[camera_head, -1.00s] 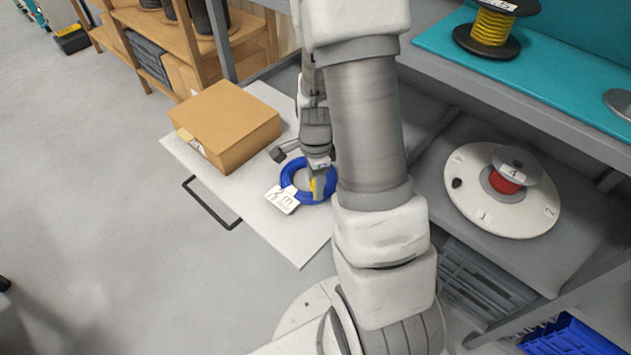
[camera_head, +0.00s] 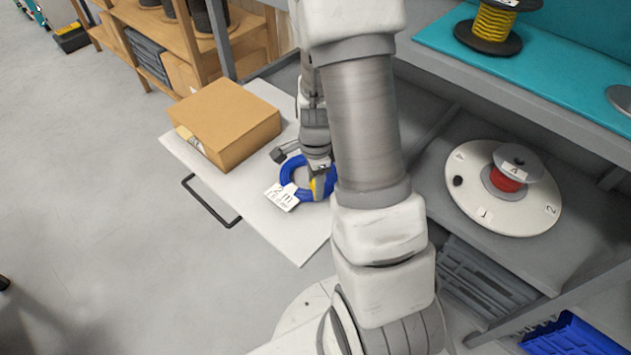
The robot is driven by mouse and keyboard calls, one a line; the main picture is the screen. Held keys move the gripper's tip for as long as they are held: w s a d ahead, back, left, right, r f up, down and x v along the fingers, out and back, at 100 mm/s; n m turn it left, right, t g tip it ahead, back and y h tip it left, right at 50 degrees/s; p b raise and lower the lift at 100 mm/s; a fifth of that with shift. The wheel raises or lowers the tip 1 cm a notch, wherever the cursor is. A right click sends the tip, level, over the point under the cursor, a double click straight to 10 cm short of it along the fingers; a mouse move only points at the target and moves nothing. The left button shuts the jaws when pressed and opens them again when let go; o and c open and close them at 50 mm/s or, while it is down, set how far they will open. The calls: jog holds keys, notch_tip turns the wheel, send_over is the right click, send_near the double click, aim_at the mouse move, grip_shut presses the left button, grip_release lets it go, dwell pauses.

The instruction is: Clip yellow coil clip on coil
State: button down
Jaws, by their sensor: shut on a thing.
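The blue coil (camera_head: 287,173) lies on the white drawer board, with a white tag (camera_head: 281,197) at its front left marked "2 m" or similar. The yellow clip (camera_head: 318,187) shows as a small yellow patch at the right part of the coil. My gripper (camera_head: 318,176) points down over that part of the coil and is shut on the yellow clip. The clip is at the coil's ring; whether it sits fully around the strands cannot be told. My arm hides the coil's right edge and part of the fingers.
A cardboard box (camera_head: 225,122) stands on the white board (camera_head: 290,243) left of the coil. A small dark grey object (camera_head: 279,155) lies behind the coil. A shelf at right holds a white disc (camera_head: 467,203) with a red reel (camera_head: 506,178). Bare board lies in front of the coil.

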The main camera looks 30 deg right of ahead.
jog(key=shift+s+f+b, duration=0.1)
jog(key=shift+f+b, duration=0.45)
jog(key=shift+f, duration=0.45)
dwell(0.8)
grip_release()
jog(key=shift+r, duration=0.1)
jog(key=shift+r, duration=0.1)
dwell(0.4)
notch_tip(320, 180, up, 7)
jog(key=p, duration=0.6)
jog(key=shift+p, duration=0.3)
dwell(0.4)
